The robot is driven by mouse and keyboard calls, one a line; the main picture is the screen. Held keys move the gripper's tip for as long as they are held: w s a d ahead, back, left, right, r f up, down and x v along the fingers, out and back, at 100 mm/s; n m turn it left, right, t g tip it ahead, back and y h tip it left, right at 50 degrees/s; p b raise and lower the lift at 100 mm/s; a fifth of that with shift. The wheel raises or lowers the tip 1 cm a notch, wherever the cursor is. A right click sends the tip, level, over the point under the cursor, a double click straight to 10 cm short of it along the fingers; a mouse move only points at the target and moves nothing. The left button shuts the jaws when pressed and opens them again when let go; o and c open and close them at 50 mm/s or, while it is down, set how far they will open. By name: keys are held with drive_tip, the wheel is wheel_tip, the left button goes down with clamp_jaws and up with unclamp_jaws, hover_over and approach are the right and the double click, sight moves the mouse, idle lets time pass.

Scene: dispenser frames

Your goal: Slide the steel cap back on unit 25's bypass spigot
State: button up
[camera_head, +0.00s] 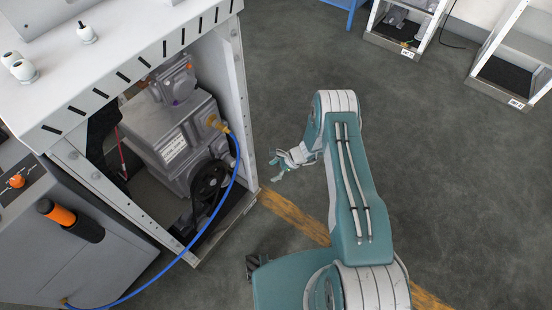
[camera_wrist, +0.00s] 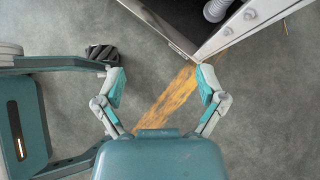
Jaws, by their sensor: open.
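An open dispenser frame (camera_head: 238,70) stands at the left in the head view, with a grey pump unit (camera_head: 172,140) inside. A brass fitting (camera_head: 216,123) on the pump joins a blue hose. I cannot read the frame's number, and I cannot make out the steel cap or tell which part is the bypass spigot. My gripper (camera_head: 277,165) is open and empty, just right of the frame's opening and apart from it. In the wrist view my gripper (camera_wrist: 160,72) has its fingers spread over bare floor, with the frame's corner (camera_wrist: 205,48) beyond the right finger.
The blue hose (camera_head: 236,180) hangs in front of the opening and runs to a grey cabinet (camera_head: 75,262) with an orange-handled tool (camera_head: 62,215). A black pulley (camera_head: 208,185) sits low inside. More frames (camera_head: 515,60) stand at the back right. Floor between is clear.

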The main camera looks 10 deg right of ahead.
wheel_tip(320, 180, up, 8)
drive_tip(key=d+n+g+h, duration=0.1)
drive_tip(key=n+g+h, duration=0.1)
drive_tip(key=n+h, duration=0.2)
drive_tip(key=shift+w+n+g+h, duration=0.15)
drive_tip(key=shift+n+g+h, duration=0.2)
drive_tip(key=shift+n, duration=1.15)
drive_tip(key=s+d+r+n+t+h, duration=0.1)
drive_tip(key=s+r+n+t, duration=0.15)
drive_tip(key=r, duration=1.45)
drive_tip(key=s+d+r+n+t+h, duration=0.15)
drive_tip(key=r+n, duration=0.25)
drive_tip(key=r, duration=1.3)
drive_tip(key=s+d+r+n+t, duration=0.1)
drive_tip(key=s+r, duration=0.3)
drive_tip(key=s, duration=0.3)
drive_tip(key=s+d+r+n+t+h, duration=0.1)
drive_tip(key=s+r+n, duration=0.1)
drive_tip(key=s+r, duration=0.3)
drive_tip(key=s+d+r+n+t, duration=0.2)
drive_tip(key=s+r, duration=0.2)
drive_tip(key=s, duration=0.7)
drive_tip(key=shift+s+r+h, duration=0.25)
drive_tip(key=shift+r+h, duration=0.05)
drive_tip(key=shift+r, duration=0.1)
